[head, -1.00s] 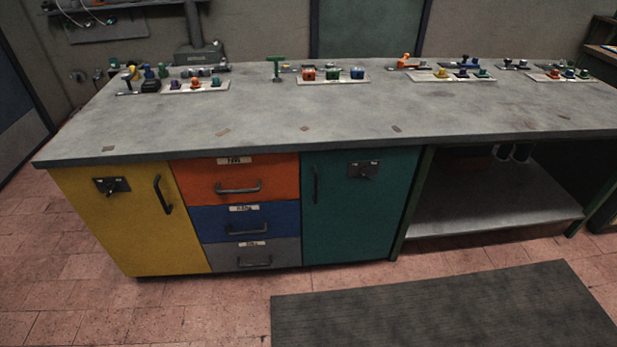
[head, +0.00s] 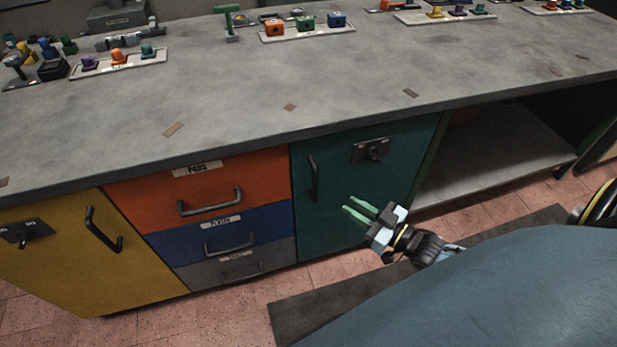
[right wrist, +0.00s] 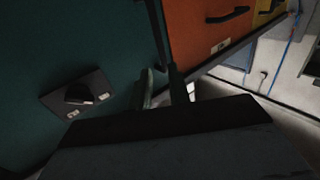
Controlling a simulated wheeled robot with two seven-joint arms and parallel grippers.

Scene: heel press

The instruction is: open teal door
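The teal door (head: 340,215) is shut flush in the bench front, right of the drawers. It has an upright black bar handle (head: 313,178) near its left edge and a dark latch plate with a knob (head: 372,150) at its upper right. My right gripper (head: 348,203) is in front of the door, right of and below the handle, with its two green fingers apart and nothing between them. In the right wrist view the door (right wrist: 60,40) fills the left, with the latch plate (right wrist: 80,97). My left gripper is not in view.
Left of the door are the orange (head: 255,190), blue and grey drawers and a yellow door (head: 80,260). The worktop (head: 250,100) overhangs the door and carries small parts at the back. An open shelf (head: 490,160) lies to the right. A dark mat (head: 300,310) covers the floor in front.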

